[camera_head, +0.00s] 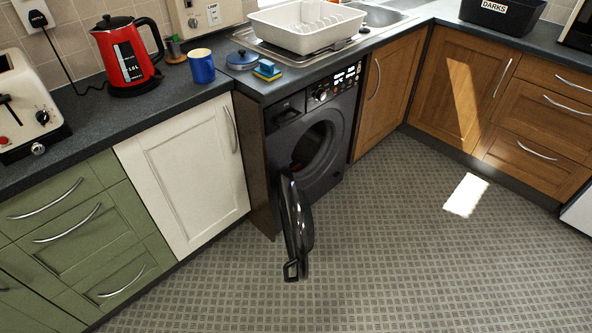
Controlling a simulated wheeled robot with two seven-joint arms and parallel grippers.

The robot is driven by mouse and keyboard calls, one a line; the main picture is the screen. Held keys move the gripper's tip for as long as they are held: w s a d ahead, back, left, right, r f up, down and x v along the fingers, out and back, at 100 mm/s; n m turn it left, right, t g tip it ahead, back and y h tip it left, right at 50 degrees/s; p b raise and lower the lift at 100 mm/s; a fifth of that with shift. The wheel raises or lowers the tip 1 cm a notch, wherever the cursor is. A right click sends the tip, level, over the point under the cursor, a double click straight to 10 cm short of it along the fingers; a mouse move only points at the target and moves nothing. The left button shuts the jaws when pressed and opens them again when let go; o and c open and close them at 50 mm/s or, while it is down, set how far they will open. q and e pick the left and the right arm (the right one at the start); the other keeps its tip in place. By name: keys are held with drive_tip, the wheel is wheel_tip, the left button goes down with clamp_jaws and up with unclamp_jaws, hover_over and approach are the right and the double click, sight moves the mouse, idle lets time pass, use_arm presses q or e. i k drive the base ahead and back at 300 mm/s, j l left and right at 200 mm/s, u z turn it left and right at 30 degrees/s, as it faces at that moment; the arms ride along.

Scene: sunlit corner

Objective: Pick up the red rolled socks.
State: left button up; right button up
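A small dark red patch (296,166) shows low inside the open drum of the black washing machine (338,112). It may be the red rolled socks, but it is too small and shaded to be sure. No other red socks show on the floor or the counter. The machine's round door (296,225) is swung open toward me and stands out over the floor, close beside the left of the drum opening. Neither of my grippers is in view.
The patterned floor (370,260) is clear in front of the machine. The counter holds a red kettle (126,58), a blue mug (201,66), a toaster (25,105), a sponge (267,69), a white dish rack (305,27) and a black "DARKS" bin (502,14).

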sight(298, 166)
drive_tip(key=i+l+z, duration=1.1)
drive_tip(key=i, duration=0.2)
drive_tip(key=i+u, duration=0.45)
drive_tip(key=i+l+u, duration=0.1)
drive_tip(key=i+u, duration=0.4)
drive_tip(key=i, duration=0.1)
